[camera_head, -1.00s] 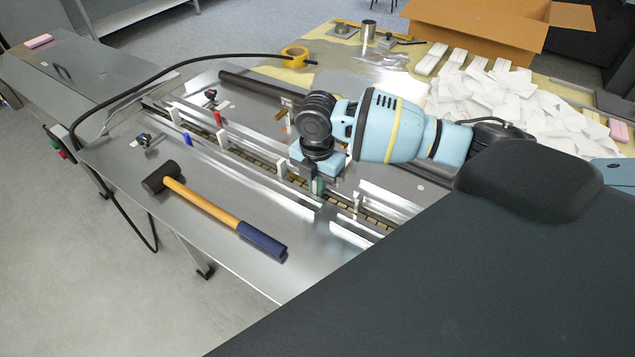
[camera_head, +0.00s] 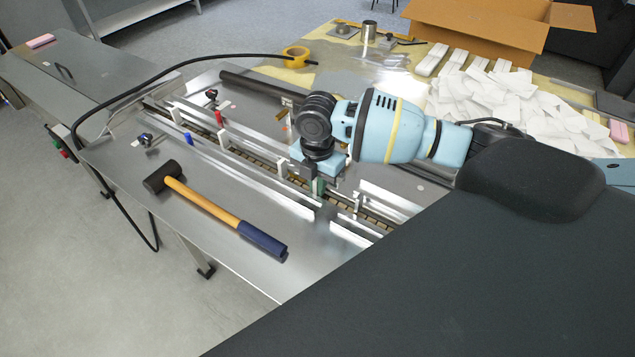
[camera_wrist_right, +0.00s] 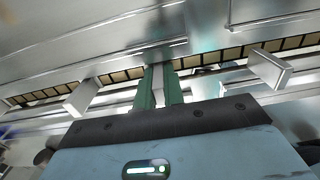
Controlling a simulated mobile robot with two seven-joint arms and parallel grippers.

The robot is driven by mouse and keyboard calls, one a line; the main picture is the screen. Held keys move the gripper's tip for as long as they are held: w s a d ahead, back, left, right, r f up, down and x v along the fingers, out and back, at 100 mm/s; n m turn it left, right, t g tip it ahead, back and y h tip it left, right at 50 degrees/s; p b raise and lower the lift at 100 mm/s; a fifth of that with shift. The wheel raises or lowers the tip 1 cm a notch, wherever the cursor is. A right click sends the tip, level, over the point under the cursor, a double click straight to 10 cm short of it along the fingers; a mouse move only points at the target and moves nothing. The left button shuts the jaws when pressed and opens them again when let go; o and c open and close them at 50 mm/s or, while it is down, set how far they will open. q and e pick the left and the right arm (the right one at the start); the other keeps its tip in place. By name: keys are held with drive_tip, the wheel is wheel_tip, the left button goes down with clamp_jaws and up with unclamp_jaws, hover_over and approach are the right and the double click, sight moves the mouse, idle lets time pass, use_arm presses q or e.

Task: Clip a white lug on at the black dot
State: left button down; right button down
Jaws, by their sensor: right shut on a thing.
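My right gripper (camera_head: 318,187) is down at the chain channel in the head view. In the right wrist view its two green fingertips (camera_wrist_right: 159,90) are shut on a white lug (camera_wrist_right: 158,78), which stands between them at the chain (camera_wrist_right: 118,76). I cannot tell whether this lug is seated on the chain. Other white lugs stand along the chain, one to the left (camera_wrist_right: 82,98) and one to the right (camera_wrist_right: 270,68). In the head view a white lug (camera_head: 283,168) shows just left of the gripper. I cannot make out the black dot. My left gripper is not in view.
Metal guide rails (camera_head: 245,160) run along both sides of the chain. A mallet (camera_head: 205,205) lies on the steel table in front. A black cable (camera_head: 140,85) arches over the left. Behind are yellow tape (camera_head: 295,56), a heap of white packs (camera_head: 490,105) and a cardboard box (camera_head: 480,25).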

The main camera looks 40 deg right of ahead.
drive_tip(key=shift+f, duration=0.15)
drive_tip(key=c, duration=1.4)
unclamp_jaws()
wheel_tip(320, 180, up, 8)
drive_tip(key=shift+s+f, duration=0.1)
